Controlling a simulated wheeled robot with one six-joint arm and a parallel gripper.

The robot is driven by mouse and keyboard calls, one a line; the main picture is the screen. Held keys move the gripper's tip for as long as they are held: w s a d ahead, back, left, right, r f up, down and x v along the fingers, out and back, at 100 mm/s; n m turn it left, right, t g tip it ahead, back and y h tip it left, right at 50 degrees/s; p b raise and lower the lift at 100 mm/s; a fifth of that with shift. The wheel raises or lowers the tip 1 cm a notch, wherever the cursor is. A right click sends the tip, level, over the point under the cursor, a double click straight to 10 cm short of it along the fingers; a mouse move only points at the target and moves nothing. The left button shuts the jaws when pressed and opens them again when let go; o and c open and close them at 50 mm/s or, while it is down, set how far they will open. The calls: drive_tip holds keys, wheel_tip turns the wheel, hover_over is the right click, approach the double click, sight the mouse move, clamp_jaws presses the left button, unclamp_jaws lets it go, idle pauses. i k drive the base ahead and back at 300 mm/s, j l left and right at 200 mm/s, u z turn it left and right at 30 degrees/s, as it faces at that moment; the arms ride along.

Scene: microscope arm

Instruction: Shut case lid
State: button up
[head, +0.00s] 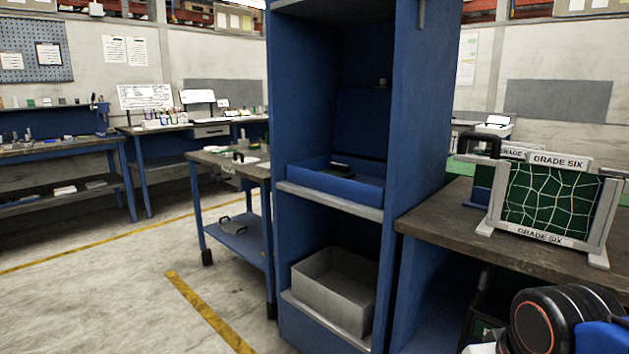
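A blue open-topped case (350,190) sits on the middle shelf of a tall blue cabinet. Its lid appears to be the dark blue panel (363,125) standing upright behind it, so the case looks open. A small dark object (340,168) lies in or at the case. A small knob-like thing (382,82) shows at the top of the panel; I cannot tell what it is fixed to. My gripper is not in view; only a black and orange part of my arm shows at the bottom right.
The blue cabinet (421,110) has side walls around the shelf (330,200). A grey bin (333,292) stands below. At right, a workbench (470,232) carries a green netted panel (550,202) in a frame. A blue cart (240,243) stands left; floor at the left front is clear.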

sight(363, 121)
drive_tip(key=i+j, duration=0.75)
drive_tip(key=j+u, duration=0.05)
drive_tip(key=j, duration=0.05)
